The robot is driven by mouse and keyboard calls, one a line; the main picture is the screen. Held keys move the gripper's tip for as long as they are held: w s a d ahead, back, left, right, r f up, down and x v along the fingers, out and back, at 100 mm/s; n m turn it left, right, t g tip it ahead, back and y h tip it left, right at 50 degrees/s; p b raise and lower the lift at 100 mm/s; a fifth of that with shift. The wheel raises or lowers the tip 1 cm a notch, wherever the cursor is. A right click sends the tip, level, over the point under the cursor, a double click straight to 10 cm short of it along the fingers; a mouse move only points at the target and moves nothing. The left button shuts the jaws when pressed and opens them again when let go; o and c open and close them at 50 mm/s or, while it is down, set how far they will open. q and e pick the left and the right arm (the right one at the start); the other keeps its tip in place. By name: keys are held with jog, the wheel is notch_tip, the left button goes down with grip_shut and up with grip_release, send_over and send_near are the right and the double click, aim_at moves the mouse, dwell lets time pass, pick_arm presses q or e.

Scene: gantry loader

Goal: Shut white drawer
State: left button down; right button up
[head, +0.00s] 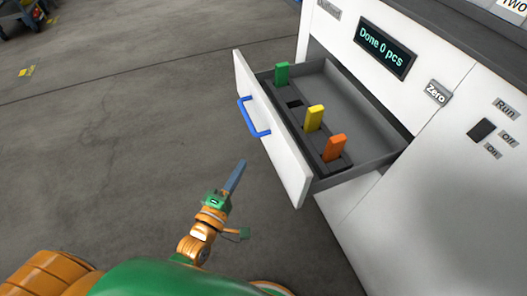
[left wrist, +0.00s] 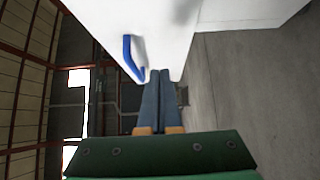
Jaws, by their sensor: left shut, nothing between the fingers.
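The white drawer (head: 270,125) stands pulled out of the white machine in the head view, with a blue handle (head: 254,117) on its front. Inside its grey tray are a green block (head: 282,74), a yellow block (head: 314,118) and an orange block (head: 335,148). My left gripper (head: 239,168) is shut and empty, just in front of and below the drawer front, apart from the handle in the head view. In the left wrist view the shut fingertips (left wrist: 162,74) point toward the white drawer front (left wrist: 150,30), with the blue handle (left wrist: 133,60) to their left. My right gripper is not in view.
The white machine (head: 350,215) carries a display (head: 385,47) reading "Done 0 pcs", a "Zero" label (head: 437,92) and a dark switch (head: 482,130) by Run, Off and On labels. The grey floor (head: 120,130) left of the drawer is clear.

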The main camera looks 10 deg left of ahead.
aim_at(268, 142)
pick_arm(q)
jog(key=w+d, duration=0.1)
jog(key=w, duration=0.1)
jog(key=w+d, duration=0.1)
jog(key=w, duration=0.1)
jog(key=w+d, duration=0.1)
jog(key=w, duration=0.1)
jog(key=shift+w+d+f, duration=0.1)
jog(key=shift+w+d, duration=0.05)
jog(key=shift+d, duration=0.15)
jog(key=shift+w+d, duration=0.2)
jog(key=shift+d, duration=0.15)
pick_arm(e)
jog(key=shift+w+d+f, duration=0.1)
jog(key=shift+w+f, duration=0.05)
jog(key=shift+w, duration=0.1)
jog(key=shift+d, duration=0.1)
